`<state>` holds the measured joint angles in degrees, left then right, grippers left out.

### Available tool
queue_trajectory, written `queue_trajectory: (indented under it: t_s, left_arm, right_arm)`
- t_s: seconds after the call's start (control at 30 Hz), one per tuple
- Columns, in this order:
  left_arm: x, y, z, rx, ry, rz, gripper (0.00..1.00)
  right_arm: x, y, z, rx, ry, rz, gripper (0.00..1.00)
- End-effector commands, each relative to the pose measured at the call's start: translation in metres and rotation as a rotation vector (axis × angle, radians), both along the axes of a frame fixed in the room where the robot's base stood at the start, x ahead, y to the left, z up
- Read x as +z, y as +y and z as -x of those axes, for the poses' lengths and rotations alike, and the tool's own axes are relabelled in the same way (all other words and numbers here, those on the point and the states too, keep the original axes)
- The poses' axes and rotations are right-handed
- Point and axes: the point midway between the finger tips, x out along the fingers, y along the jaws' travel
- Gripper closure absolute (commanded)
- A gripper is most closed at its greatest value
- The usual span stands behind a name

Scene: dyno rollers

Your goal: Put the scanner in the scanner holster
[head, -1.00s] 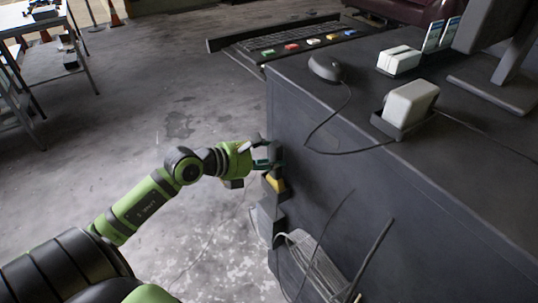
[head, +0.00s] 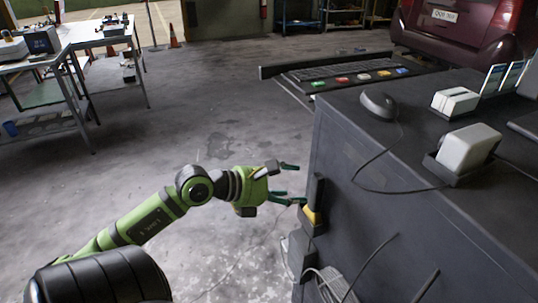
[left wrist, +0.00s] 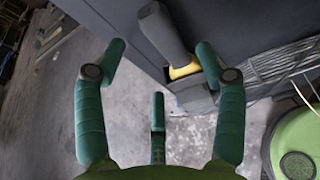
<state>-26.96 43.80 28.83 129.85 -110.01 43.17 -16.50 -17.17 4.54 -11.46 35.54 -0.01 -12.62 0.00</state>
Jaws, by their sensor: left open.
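The scanner (head: 314,203), a dark upright handle with a yellow part low on it, stands against the side of the dark cabinet. Its lower end meets the grey scanner holster (head: 299,248) on the cabinet side and appears to sit in it; how deep is hidden. In the left wrist view the scanner (left wrist: 165,36) rises from the holster (left wrist: 194,97), its yellow part at the holster mouth. My left gripper (head: 291,184) is open and empty, just left of the scanner; one fingertip overlaps the scanner's edge in the head view, and contact cannot be told. My right gripper is out of view.
A wire basket (head: 335,285) hangs below near the holster. Open floor (head: 200,135) lies left of the cabinet; a workbench (head: 75,40) stands far left.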

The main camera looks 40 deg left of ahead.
Motion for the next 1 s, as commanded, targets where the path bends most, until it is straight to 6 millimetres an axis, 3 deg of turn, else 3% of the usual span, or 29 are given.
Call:
queue_trajectory:
  t_s: [0.3,0.73,0.87,0.97,1.0]
  left_arm:
    - [0.016,0.017,0.041,0.002,0.001,0.001,0.29]
    - [0.020,0.023,0.051,0.006,0.004,0.019,0.29]
    - [-0.001,0.036,0.042,0.073,0.035,0.236,0.29]
    - [-0.043,0.058,0.031,0.205,0.084,0.587,0.29]
    - [-0.068,0.069,0.027,0.282,0.108,0.754,0.29]
  right_arm:
    - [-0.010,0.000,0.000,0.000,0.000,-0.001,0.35]
    - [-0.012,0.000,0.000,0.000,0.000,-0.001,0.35]
    - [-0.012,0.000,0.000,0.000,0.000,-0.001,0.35]
    - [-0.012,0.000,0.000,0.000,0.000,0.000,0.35]
    - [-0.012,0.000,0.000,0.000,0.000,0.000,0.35]
